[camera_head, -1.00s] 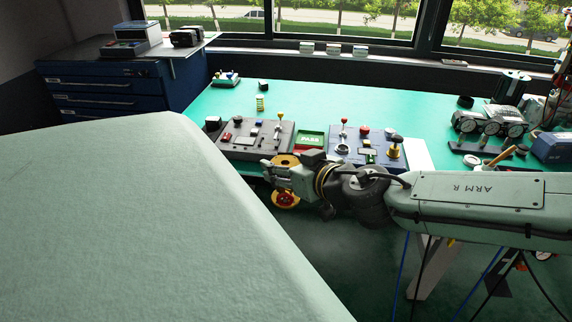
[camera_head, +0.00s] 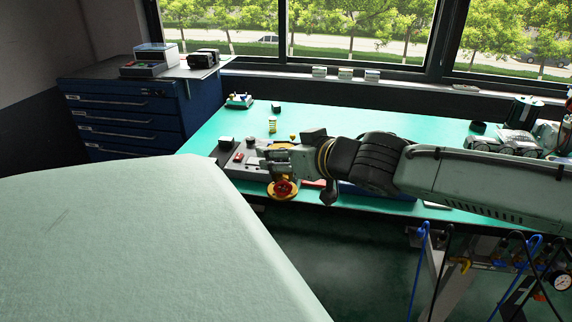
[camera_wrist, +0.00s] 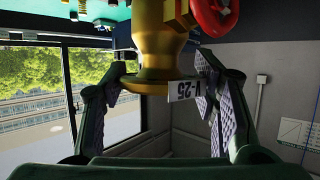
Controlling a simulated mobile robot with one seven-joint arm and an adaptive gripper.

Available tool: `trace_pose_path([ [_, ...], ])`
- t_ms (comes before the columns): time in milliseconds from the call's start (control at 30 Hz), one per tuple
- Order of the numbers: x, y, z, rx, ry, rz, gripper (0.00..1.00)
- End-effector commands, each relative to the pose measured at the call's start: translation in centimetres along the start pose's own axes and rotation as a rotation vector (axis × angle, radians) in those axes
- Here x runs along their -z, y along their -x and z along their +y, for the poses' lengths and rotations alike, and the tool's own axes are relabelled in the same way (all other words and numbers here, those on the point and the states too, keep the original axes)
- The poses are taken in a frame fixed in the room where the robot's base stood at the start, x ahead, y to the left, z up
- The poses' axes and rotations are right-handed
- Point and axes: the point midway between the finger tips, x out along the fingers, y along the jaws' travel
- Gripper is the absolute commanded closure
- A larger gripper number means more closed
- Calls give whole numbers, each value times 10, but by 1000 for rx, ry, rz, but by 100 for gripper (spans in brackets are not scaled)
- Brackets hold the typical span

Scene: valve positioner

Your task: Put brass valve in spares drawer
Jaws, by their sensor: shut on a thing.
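The brass valve (camera_wrist: 160,45) is held between the two padded fingers of my gripper (camera_wrist: 165,90) in the wrist view. It has a red handwheel (camera_wrist: 213,18) and a white tag (camera_wrist: 184,90) reading V-25. In the head view the valve (camera_head: 283,190) hangs at my gripper (camera_head: 272,168), in front of the green bench's near edge. The blue drawer cabinet (camera_head: 125,125) stands at the back left with several drawers, all looking shut. I cannot tell from here which drawer is for spares.
The green bench (camera_head: 330,122) carries a grey control box (camera_head: 232,160), partly behind my arm. A small device (camera_head: 239,101) and a small striped cylinder (camera_head: 272,126) stand farther back. A large pale green surface (camera_head: 120,240) fills the lower left. Gauges and hoses crowd the right.

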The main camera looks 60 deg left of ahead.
Motion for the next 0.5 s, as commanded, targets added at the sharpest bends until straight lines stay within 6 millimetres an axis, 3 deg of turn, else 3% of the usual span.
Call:
trace_pose_path([
  [267,40,9,4,15,7,11,100],
  [500,82,29,19,8,6,12,100],
])
